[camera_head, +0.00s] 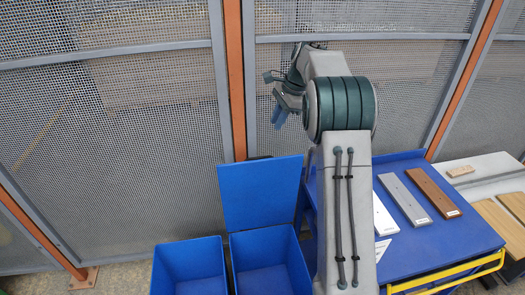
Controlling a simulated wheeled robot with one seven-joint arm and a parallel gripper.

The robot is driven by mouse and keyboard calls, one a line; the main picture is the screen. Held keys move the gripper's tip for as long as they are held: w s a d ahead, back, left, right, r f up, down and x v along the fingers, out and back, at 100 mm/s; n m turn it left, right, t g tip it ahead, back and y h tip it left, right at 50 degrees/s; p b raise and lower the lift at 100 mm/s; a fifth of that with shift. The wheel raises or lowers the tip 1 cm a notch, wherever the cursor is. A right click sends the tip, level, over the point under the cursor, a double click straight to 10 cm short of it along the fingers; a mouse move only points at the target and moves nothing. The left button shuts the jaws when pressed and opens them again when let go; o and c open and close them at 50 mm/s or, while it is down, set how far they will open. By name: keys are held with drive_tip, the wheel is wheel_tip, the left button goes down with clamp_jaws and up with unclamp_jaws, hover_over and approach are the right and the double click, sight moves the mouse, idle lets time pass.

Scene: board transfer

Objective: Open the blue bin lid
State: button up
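A blue bin (268,243) stands at the bottom centre. Its blue lid (262,190) is raised, standing up behind the bin's opening, so the bin is open at the top. Another blue bin (190,252) stands just left of it, also open at the top, with no lid visible on it. My gripper (279,117) is in the air above the raised lid, apart from it in the picture, with its fingers pointing down. It is small here, and I cannot make out whether the fingers are apart. I see nothing held in it.
My arm rises in front of a blue table (455,236) on the right. White, grey and brown boards (433,193) lie on the table. A yellow rail (450,272) runs along its front. Wire mesh fencing with orange posts (235,80) stands behind. More wooden pieces (495,222) lie at far right.

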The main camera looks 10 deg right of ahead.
drive_tip(key=w+a+f+p, duration=0.1)
drive_tip(key=f, duration=0.4)
drive_tip(key=w+a+f+m+p, duration=0.1)
drive_tip(key=w+f, duration=0.1)
drive_tip(key=f, duration=0.4)
drive_tip(key=w+a+f+m+p, duration=0.1)
drive_tip(key=a+f, duration=0.1)
drive_tip(key=f, duration=0.3)
drive_tip(key=shift+w+f+y, duration=0.2)
drive_tip(key=shift+w+y, duration=0.05)
drive_tip(key=shift+y, duration=0.15)
clamp_jaws()
drive_tip(key=shift+w, duration=0.1)
